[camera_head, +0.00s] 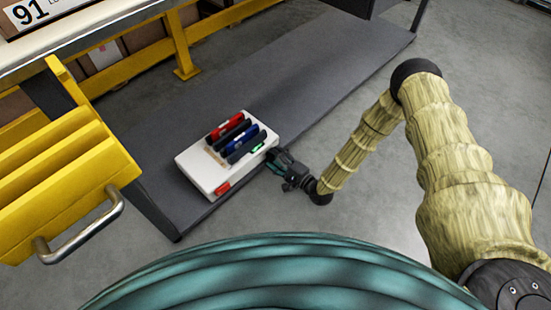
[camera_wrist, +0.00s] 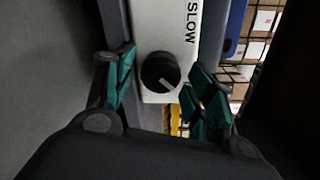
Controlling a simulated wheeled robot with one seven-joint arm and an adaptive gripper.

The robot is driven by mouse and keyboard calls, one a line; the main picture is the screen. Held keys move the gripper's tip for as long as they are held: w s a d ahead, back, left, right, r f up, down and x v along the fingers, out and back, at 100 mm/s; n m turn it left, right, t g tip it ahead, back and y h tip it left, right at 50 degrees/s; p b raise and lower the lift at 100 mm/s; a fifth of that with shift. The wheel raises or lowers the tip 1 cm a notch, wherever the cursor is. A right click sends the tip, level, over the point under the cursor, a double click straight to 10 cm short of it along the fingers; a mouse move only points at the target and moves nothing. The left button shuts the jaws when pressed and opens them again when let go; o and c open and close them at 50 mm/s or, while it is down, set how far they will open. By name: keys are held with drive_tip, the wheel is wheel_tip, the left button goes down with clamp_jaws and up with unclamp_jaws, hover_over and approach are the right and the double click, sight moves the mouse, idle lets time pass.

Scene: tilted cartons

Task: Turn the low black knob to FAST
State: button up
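The black knob (camera_wrist: 160,72) shows in the wrist view on the narrow white face of a control box (camera_wrist: 148,20). A pale pointer mark on the knob points to the lower right of that picture. The word SLOW is printed beside the knob; no FAST label is visible. My gripper (camera_wrist: 162,68) is open, with one teal finger on each side of the knob and visible gaps between. In the head view, the white control box (camera_head: 207,178) lies on a dark grey shelf. My gripper (camera_head: 279,164) is at its right side there, and the knob is hidden.
Red, blue and dark bars (camera_head: 238,139) stand on top of the box, close to my gripper. The dark grey shelf (camera_head: 300,85) has bare room behind the box. A yellow drawer unit (camera_head: 65,180) with a metal handle stands at the left. Open floor lies to the right.

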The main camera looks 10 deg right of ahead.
drive_tip(key=shift+a, duration=0.1)
drive_tip(key=v, duration=1.2)
idle(0.4)
